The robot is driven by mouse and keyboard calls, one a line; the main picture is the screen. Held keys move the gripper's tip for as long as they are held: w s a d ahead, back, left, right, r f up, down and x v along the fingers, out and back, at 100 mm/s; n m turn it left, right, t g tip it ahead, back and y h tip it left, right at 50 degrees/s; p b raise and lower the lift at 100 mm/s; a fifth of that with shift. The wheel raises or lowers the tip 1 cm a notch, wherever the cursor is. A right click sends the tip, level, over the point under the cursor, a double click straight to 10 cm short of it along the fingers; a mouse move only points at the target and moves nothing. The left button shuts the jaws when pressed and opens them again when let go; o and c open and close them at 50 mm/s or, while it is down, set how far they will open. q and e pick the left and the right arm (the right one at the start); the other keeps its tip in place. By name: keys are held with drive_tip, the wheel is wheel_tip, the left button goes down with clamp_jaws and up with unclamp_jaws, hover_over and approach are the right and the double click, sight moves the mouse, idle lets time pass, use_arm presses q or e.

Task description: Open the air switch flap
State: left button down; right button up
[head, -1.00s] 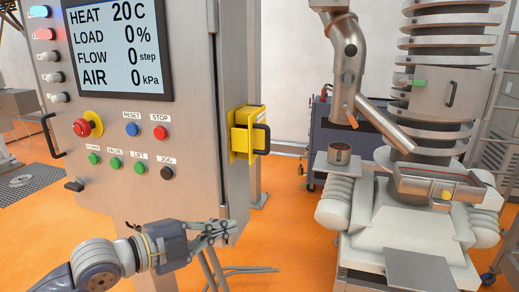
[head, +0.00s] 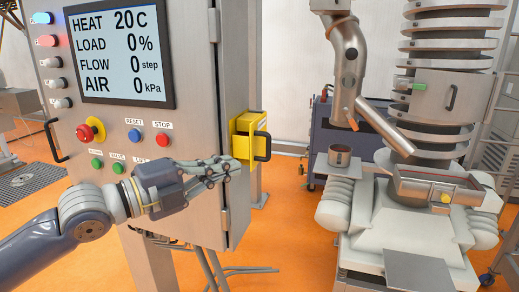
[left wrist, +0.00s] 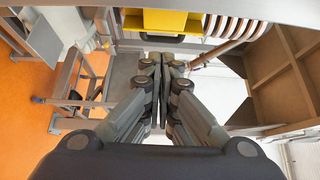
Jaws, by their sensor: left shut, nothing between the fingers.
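The yellow air switch box (head: 245,126) is on the right side of the grey control cabinet. A black handle (head: 262,146) sticks out on its right; no clear gap shows around the flap. My left gripper (head: 231,164) is shut and empty, pointing right just below and left of the box. In the left wrist view, the shut fingertips (left wrist: 163,60) lie below the yellow box (left wrist: 165,20) and its dark handle (left wrist: 166,37). I cannot tell whether they touch it. My right gripper is not in view.
The cabinet's front carries a display (head: 118,52), a red emergency knob (head: 91,130) and several buttons, some hidden by my arm. The twin-screw machine (head: 425,220) stands to the right. Orange floor (head: 292,225) lies open between it and the cabinet.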

sight(255, 155)
use_arm(q)
drive_tip(key=p+x, duration=0.3)
drive_tip(key=x, duration=0.4)
drive_tip(key=shift+w+d+r, duration=0.15)
drive_tip(key=shift+w+d, duration=0.05)
drive_tip(key=shift+w+d+p, duration=0.35)
drive_tip(key=shift+w+d, duration=0.05)
drive_tip(key=shift+d, duration=0.05)
